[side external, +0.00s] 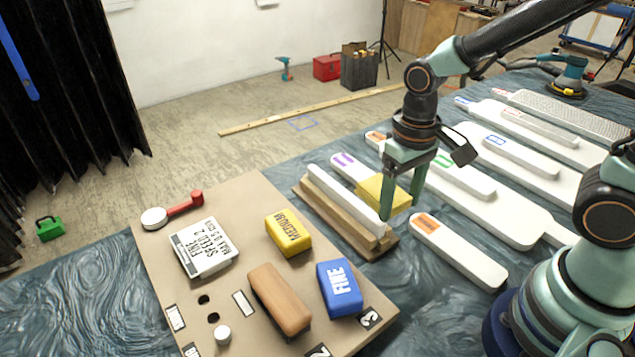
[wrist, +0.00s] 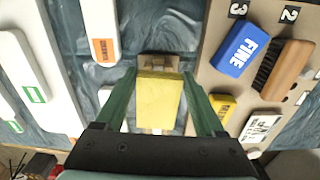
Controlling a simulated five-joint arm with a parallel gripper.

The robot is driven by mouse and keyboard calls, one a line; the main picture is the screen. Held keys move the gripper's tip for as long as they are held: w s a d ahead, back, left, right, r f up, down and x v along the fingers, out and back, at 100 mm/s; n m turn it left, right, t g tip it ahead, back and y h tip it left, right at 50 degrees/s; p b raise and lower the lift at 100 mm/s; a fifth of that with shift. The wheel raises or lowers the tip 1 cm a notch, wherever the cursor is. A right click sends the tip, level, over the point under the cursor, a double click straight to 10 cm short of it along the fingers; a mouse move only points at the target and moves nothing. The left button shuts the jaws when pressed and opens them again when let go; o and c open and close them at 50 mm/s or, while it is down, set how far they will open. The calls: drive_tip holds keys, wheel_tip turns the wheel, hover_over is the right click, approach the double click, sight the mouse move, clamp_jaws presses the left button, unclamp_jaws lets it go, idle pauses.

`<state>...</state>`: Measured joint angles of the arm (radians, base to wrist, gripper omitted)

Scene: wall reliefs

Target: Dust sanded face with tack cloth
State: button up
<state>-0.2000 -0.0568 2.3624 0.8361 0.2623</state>
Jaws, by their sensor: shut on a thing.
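My gripper (side external: 402,208) is shut on a yellow block-shaped tack cloth (side external: 383,194). The cloth also sits between both green fingers in the wrist view (wrist: 158,99). A long white piece (side external: 345,198) lies in a wooden cradle (side external: 372,252) on the table. The cloth is at the right side of the white piece's near part in the side view. I cannot tell whether it touches the face. In the wrist view the cloth hides most of the white piece, and the cradle's end (wrist: 160,62) shows beyond it.
A tan board (side external: 235,248) left of the cradle carries a blue FINE block (side external: 340,288), a yellow MEDIUM block (side external: 288,235), a wooden brush (side external: 279,299), a white labelled box (side external: 204,248) and a red-handled tool (side external: 180,208). Several white paddles, including an orange-labelled one (side external: 460,255), lie right.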

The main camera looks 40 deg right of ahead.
drive_tip(key=shift+r, duration=1.45)
